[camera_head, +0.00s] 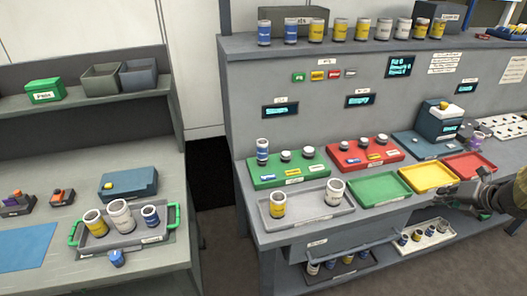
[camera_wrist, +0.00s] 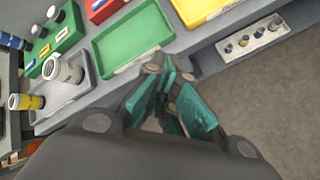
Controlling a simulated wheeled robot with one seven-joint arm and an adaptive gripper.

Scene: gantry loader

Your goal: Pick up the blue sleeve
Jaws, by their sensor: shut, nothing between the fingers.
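Several blue-and-white cylinders could be the blue sleeve; I cannot tell which is meant. One (camera_head: 262,151) stands upright on the green block at the left of the right-hand bench. Another (camera_head: 150,216) stands in the green-handled tray on the left bench. A small blue piece (camera_head: 116,258) sits at that tray's front edge. Others (camera_head: 264,33) stand on the top shelf. My gripper (camera_head: 442,202) is at the right, near the bench's front edge, far from these. In the wrist view my gripper (camera_wrist: 172,98) has its teal-padded fingers shut and empty.
A grey tray (camera_head: 305,222) holds a yellow and a white cylinder. Empty green (camera_head: 380,189), yellow (camera_head: 428,177) and red (camera_head: 468,166) trays lie to its right. A red block (camera_head: 365,155) bears several small pieces. Low trays (camera_head: 427,249) sit under the bench. A gap separates the benches.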

